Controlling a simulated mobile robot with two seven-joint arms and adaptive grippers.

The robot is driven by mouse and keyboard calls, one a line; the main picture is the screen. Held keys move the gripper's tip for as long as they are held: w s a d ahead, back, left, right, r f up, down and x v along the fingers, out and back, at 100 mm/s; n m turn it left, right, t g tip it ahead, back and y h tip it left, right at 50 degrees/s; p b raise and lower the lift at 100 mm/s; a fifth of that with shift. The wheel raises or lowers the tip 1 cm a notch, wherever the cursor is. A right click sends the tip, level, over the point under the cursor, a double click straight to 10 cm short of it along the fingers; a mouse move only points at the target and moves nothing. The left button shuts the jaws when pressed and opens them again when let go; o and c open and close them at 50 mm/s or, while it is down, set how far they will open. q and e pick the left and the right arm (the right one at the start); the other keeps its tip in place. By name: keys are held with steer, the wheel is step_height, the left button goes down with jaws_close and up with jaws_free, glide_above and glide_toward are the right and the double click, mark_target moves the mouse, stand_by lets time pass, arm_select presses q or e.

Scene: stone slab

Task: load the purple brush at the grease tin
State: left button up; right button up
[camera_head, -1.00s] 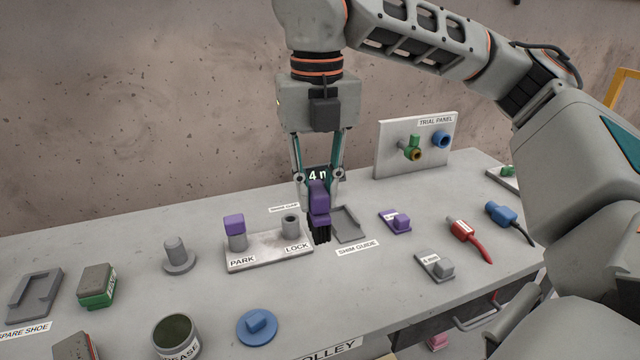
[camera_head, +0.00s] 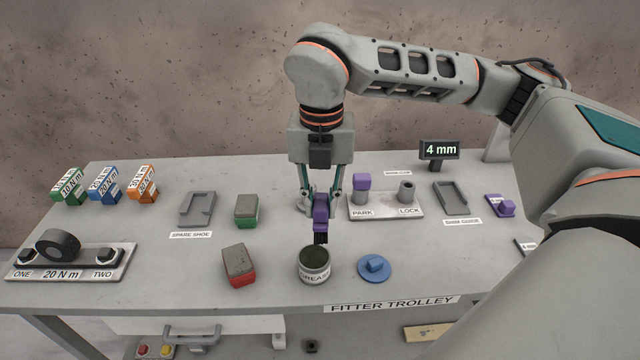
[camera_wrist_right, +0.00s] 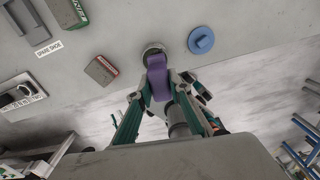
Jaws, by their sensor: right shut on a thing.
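My right gripper (camera_head: 321,195) is shut on the purple brush (camera_head: 320,212), which hangs upright with its dark bristles down. The brush also shows between the fingers in the right wrist view (camera_wrist_right: 158,78). The grease tin (camera_head: 314,264) is an open grey can with a GREASE label and dark contents, near the front of the table. The bristle tips appear just above and behind the tin's mouth in the head view; the exact gap is hard to tell. In the wrist view the brush covers part of the tin (camera_wrist_right: 152,47). My left gripper is not in view.
A blue round lid (camera_head: 374,269) lies right of the tin, and a red-sided block (camera_head: 239,266) lies left of it. A green-sided block (camera_head: 246,211) and the PARK/LOCK plate (camera_head: 386,212) stand farther back.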

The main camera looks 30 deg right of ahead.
mark_target(314, 225)
steer(key=shift+w+a+f, duration=0.1)
steer(key=shift+a+f, duration=0.05)
steer(key=shift+a, duration=0.3)
steer(key=f, duration=0.1)
steer(key=f+b, duration=0.1)
steer(key=shift+w+a+f, duration=0.1)
steer(key=shift+a+f, duration=0.15)
steer(key=shift+f, duration=0.05)
step_height(314, 225, down, 3)
steer(key=shift+r+b, duration=0.2)
steer(key=shift+b, duration=0.5)
steer(key=shift+f+b, duration=0.3)
steer(key=shift+f, duration=0.2)
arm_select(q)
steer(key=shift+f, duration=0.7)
arm_select(e)
steer(key=shift+f, duration=0.1)
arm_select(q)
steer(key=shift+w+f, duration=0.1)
arm_select(e)
steer(key=shift+f, duration=0.15)
